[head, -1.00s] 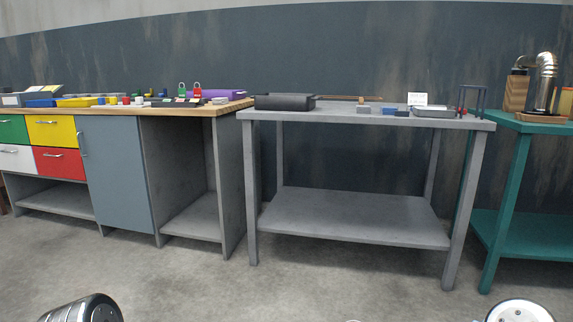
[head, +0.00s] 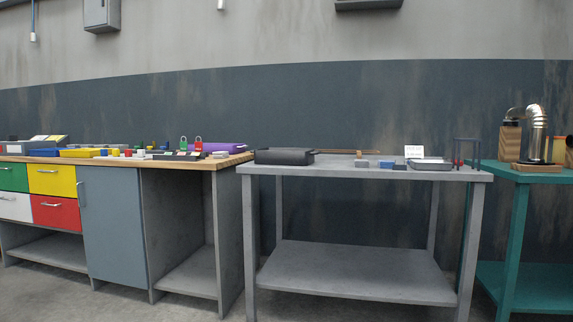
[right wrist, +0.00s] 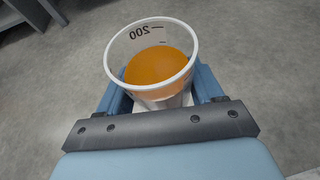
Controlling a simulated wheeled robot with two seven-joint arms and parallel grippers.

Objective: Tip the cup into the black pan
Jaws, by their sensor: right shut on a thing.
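In the right wrist view my right gripper (right wrist: 153,103) is shut on a clear cup (right wrist: 125,45) with a white rim and a "200" mark on its wall. The cup holds orange-brown liquid (right wrist: 157,67), and bare floor shows beyond it. The black pan (head: 284,156) sits at the left end of the grey metal table in the head view. The cup is away from the pan and does not show in the head view. Neither of my grippers shows in the head view.
The grey table (head: 350,169) also bears a shallow metal tray (head: 431,165), small blue and grey blocks (head: 385,164) and a white card (head: 414,151). A wooden-topped bench (head: 225,162) stands left, a teal table (head: 520,175) right. The floor in front is clear.

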